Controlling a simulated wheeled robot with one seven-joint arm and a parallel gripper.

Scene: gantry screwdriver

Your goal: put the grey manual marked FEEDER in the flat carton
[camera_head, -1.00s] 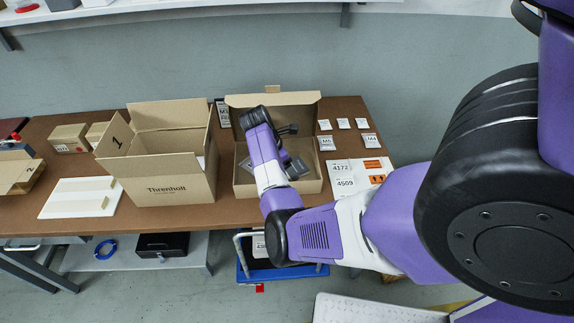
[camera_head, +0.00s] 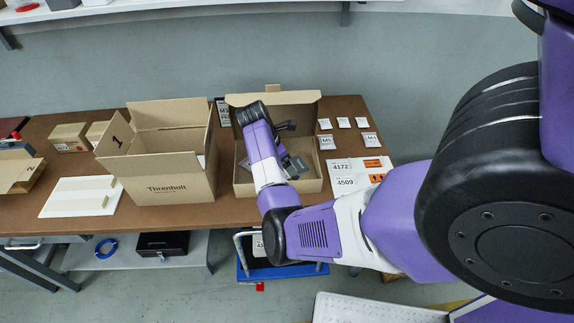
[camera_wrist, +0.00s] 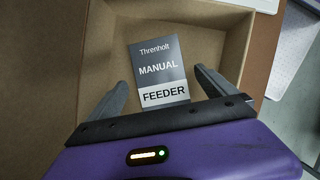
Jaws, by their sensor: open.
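The grey manual marked FEEDER (camera_wrist: 160,72) lies flat on the floor of the flat carton (camera_wrist: 75,50) in the wrist view. Its FEEDER label is on the side nearest my gripper (camera_wrist: 168,88). My gripper is open, with one finger to each side of the manual's lower part and nothing held between them. In the head view the flat carton (camera_head: 310,183) stands open on the table with its lid raised at the back. My arm reaches over it and hides much of its inside. A small grey part of the manual may show beside my arm there.
A tall open Threnholt carton (camera_head: 180,188) stands left of the flat carton. A white tray (camera_head: 70,200) and small boxes (camera_head: 68,138) are further left. Labelled packets (camera_head: 327,142) and printed sheets (camera_head: 345,175) lie to the right. A blue cart (camera_head: 285,271) stands below the table edge.

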